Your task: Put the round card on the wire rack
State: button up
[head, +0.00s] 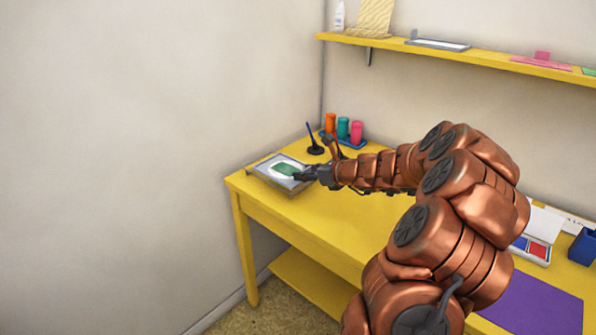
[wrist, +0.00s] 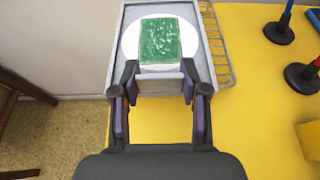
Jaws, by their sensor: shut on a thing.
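The round card (wrist: 129,42) is white with a speckled green rectangle (wrist: 160,40) on its face. It lies flat on a grey tray (wrist: 115,75), and both also show in the head view, with the tray (head: 262,165) at the table's far left corner. The wire rack (wrist: 218,45) shows beside and partly under the tray; most of it is hidden. My gripper (wrist: 160,75) is at the tray's near end, its fingers either side of a grey piece of it, shut on the tray. The card's near edge is close to the fingertips. The exact contact is hard to see.
A wall shelf (head: 480,62) runs above.

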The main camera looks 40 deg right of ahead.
aim_at(290, 162)
jog(key=w, duration=0.2)
jog(key=w+d, duration=0.1)
jog(key=w, duration=0.1)
jog(key=w+d, duration=0.1)
jog(key=w, duration=0.1)
jog(key=shift+d+f, duration=0.15)
jog(key=shift+f, duration=0.15)
jog(key=shift+w+d+f, duration=0.2)
jog(key=shift+w, duration=0.55)
jog(key=shift+f, duration=1.65)
jog(key=o, duration=1.2)
jog(key=shift+c, duration=0.2)
jog(key=shift+s, duration=0.1)
